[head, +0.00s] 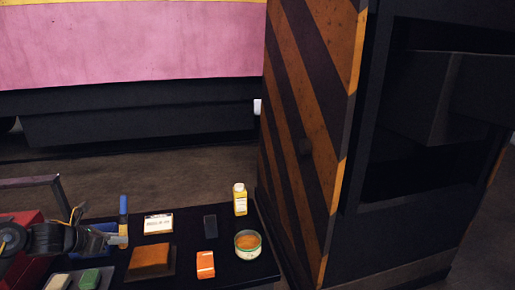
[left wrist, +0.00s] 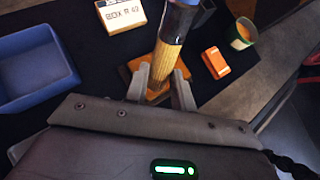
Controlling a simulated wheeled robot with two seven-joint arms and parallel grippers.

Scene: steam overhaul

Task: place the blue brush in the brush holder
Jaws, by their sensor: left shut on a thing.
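The blue brush (head: 123,206) stands roughly upright above the left part of the black table in the head view. Its blue end is up. In the left wrist view the brush (left wrist: 168,55) shows a blue upper part and a tan lower part between the fingers. My left gripper (head: 121,239) is shut on its lower part; the gripper also shows in the left wrist view (left wrist: 163,90). The lower end of the brush is hidden. I cannot tell for certain which thing is the brush holder. My right gripper is not in view.
The black table holds a blue tray (left wrist: 35,65), a white box (head: 158,223), an orange-brown block (head: 149,257), a dark block (head: 210,226), an orange box (head: 205,265), a yellow bottle (head: 240,200) and a round green-rimmed tub (head: 248,254). A striped cabinet (head: 310,120) stands behind.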

